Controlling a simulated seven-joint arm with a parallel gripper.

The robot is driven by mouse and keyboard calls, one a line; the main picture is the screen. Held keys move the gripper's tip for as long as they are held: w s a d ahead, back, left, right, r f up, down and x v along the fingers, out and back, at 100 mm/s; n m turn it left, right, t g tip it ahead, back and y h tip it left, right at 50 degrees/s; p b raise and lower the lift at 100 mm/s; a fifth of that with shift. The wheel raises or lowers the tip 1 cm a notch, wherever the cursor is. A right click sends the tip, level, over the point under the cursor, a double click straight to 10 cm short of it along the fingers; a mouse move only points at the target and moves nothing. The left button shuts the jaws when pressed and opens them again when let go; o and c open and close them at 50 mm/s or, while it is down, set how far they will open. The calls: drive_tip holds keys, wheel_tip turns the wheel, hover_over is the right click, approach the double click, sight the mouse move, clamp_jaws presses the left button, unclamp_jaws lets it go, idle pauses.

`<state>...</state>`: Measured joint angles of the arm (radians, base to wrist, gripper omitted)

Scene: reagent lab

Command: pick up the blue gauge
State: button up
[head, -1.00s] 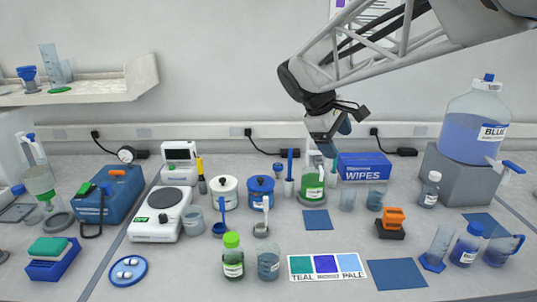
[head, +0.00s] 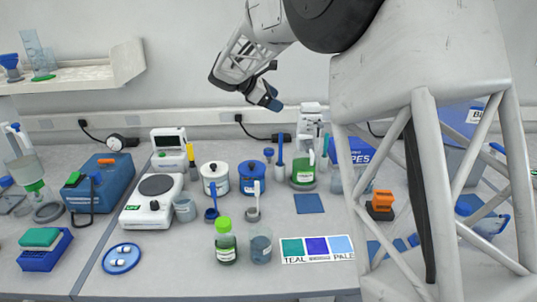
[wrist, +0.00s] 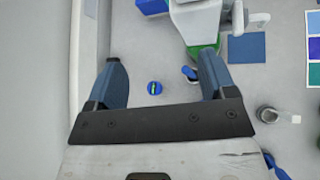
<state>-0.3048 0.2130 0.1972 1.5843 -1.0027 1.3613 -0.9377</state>
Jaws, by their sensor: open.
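A small round blue item, which I take as the blue gauge (head: 268,153), stands near the wall, behind the blue lidded pot (head: 252,177) and left of the blue-handled brush (head: 280,152). In the wrist view the gauge (wrist: 155,88) shows from above as a blue ring with a pale and yellowish centre. My gripper (head: 272,100) is above it in the head view, well clear of the bench. In the wrist view my gripper (wrist: 160,82) has its two blue fingers wide apart, with the gauge in the gap between them, lower down and untouched.
The brush (wrist: 190,73) is close to one finger in the wrist view. A black-rimmed white dial (head: 116,141) is far left. My arm hides much of the right side.

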drive_tip(key=w+a+f+n+t+h, duration=0.1)
drive_tip(key=w+a+f+n+h, duration=0.2)
drive_tip(key=w+a, duration=0.4)
drive_tip(key=y, duration=0.1)
approach(269, 154)
drive_tip(key=shift+n+t, duration=0.3)
drive_tip(key=w+d+f, duration=0.2)
drive_tip(key=shift+w+d+f, duration=0.15)
drive_tip(key=shift+w, duration=0.2)
drive_tip(key=shift+x, duration=1.3)
drive_tip(key=shift+x, duration=2.55)
drive_tip(key=shift+s+f, duration=0.1)
